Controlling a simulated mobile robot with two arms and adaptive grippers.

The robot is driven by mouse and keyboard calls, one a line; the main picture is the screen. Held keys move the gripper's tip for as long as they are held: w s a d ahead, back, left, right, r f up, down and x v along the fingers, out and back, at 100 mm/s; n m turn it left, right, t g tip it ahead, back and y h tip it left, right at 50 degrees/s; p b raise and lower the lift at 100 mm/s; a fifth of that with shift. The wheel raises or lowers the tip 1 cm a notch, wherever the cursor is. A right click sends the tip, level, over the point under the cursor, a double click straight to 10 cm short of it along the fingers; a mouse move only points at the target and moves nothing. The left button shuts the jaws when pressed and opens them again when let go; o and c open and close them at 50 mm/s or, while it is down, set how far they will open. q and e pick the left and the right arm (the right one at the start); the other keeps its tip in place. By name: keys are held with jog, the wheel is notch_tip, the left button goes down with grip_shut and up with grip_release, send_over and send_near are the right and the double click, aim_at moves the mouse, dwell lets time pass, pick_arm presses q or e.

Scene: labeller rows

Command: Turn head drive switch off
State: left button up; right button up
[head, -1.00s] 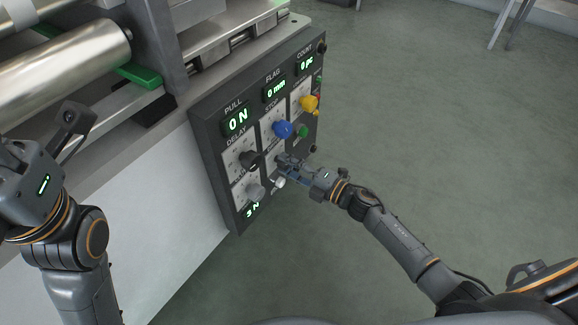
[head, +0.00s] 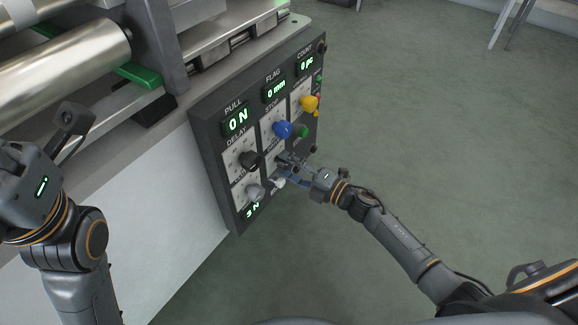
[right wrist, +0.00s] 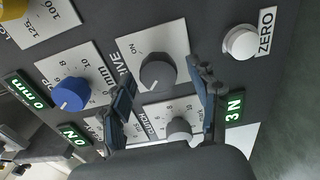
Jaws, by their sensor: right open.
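The head drive switch (right wrist: 158,72) is a dark grey round knob on a white plate with the word ON and part of the word DRIVE. In the right wrist view it sits between the spread fingertips of my right gripper (right wrist: 160,76), which is open with space at the knob's sides. In the head view my right gripper (head: 284,168) is at the lower middle of the control panel (head: 218,178) and hides the switch. The knob's pointer direction is not clear. My left gripper (head: 34,185) is at the left edge, with its fingers out of view.
Around the switch are a blue knob (right wrist: 70,95), a grey knob (right wrist: 180,128), a white ZERO button (right wrist: 238,42) and a 3 N display (right wrist: 235,108). A yellow knob (head: 309,103) and a green button (head: 301,131) are further right.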

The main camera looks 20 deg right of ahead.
jog(key=v, duration=1.2)
